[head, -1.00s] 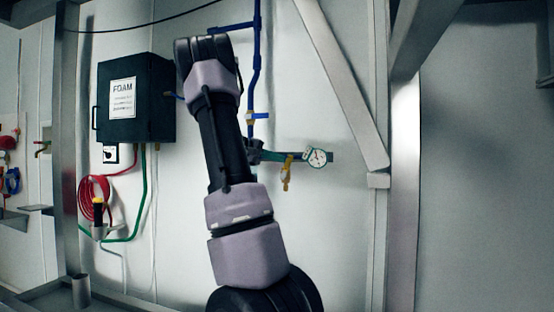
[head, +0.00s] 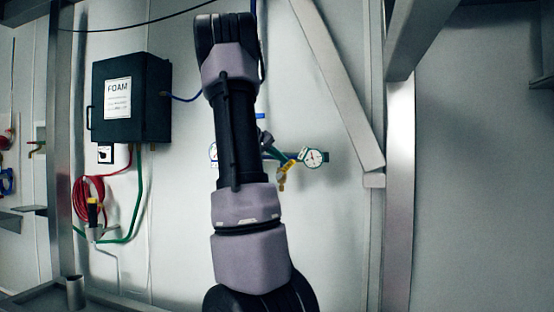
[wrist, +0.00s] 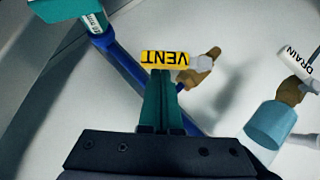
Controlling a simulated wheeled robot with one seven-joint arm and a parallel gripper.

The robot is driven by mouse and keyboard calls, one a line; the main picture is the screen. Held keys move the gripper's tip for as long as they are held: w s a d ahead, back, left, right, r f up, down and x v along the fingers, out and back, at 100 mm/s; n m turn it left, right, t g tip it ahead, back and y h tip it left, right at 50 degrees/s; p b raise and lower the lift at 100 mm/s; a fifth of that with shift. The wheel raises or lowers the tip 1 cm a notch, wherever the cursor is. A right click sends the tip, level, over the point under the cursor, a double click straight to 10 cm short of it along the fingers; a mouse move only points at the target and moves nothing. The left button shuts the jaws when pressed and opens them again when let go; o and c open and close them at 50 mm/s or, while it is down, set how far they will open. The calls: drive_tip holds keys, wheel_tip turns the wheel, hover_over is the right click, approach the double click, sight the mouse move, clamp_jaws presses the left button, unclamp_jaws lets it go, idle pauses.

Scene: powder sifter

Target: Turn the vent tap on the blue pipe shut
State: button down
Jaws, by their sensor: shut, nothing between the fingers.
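In the wrist view, the vent tap has a yellow handle (wrist: 166,58) marked VENT, upside down in the picture, with a pale stem and brass body (wrist: 199,72) to its right. The blue pipe (wrist: 122,67) runs diagonally behind it. My gripper (wrist: 163,77) is shut and empty; its teal fingertips are at the lower edge of the yellow handle. I cannot tell whether they touch it.
A tap marked DRAIN (wrist: 299,60) is at the right of the wrist view. A dark FOAM box (head: 130,98) hangs at left. A diagonal beam (head: 338,85) crosses the wall at right.

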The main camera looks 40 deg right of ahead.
sight(291, 165)
drive_tip(key=s+m+t+y, duration=0.1)
drive_tip(key=s+d+f+t, duration=0.1)
drive_tip(key=s+m+t+y, duration=0.1)
drive_tip(key=shift+d+f+m+t+y, duration=0.25)
drive_tip(key=shift+m+t+y, duration=0.05)
drive_tip(key=shift+f, duration=0.15)
drive_tip(key=shift+s+d+f, duration=0.25)
drive_tip(key=shift+s+f, duration=0.2)
drive_tip(key=shift+f, duration=0.2)
idle(0.3)
